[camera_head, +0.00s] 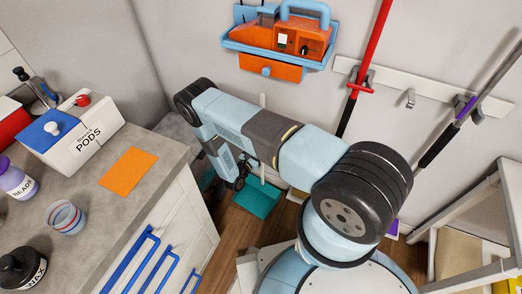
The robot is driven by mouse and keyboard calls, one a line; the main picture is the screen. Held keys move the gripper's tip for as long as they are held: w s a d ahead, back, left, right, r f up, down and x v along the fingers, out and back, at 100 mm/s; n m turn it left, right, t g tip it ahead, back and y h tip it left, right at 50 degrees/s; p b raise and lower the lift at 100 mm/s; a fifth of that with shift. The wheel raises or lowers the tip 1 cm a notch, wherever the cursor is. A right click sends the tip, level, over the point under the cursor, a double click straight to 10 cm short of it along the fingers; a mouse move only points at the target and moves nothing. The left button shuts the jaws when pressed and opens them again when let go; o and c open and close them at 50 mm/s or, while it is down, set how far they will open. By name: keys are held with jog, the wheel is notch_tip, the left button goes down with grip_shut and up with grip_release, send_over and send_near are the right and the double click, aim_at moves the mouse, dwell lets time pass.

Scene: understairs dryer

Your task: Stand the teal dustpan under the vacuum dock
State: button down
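The teal dustpan (258,198) is low down by the wall, just above or on the wooden floor; I cannot tell which. My arm crosses in front of the wall, and my gripper (243,178) is small and dark at the dustpan's upper left edge. The fingers are too small and partly hidden, so I cannot tell whether they hold the dustpan. The vacuum dock (240,46) appears to be the blue wall holder with an orange unit (303,42) in it, high on the wall above my arm.
A grey counter (95,215) with a PODS box (75,130), orange cloth (128,171), cup (65,217) and jars stands left, its blue handles (160,262) facing the floor. A wall rail (435,92) holds red and purple poles. A pale wooden frame (470,215) stands right.

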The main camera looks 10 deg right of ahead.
jog(key=shift+w+d, duration=0.15)
jog(key=shift+d, duration=0.05)
dwell(0.6)
grip_release()
dwell(0.9)
dwell(0.3)
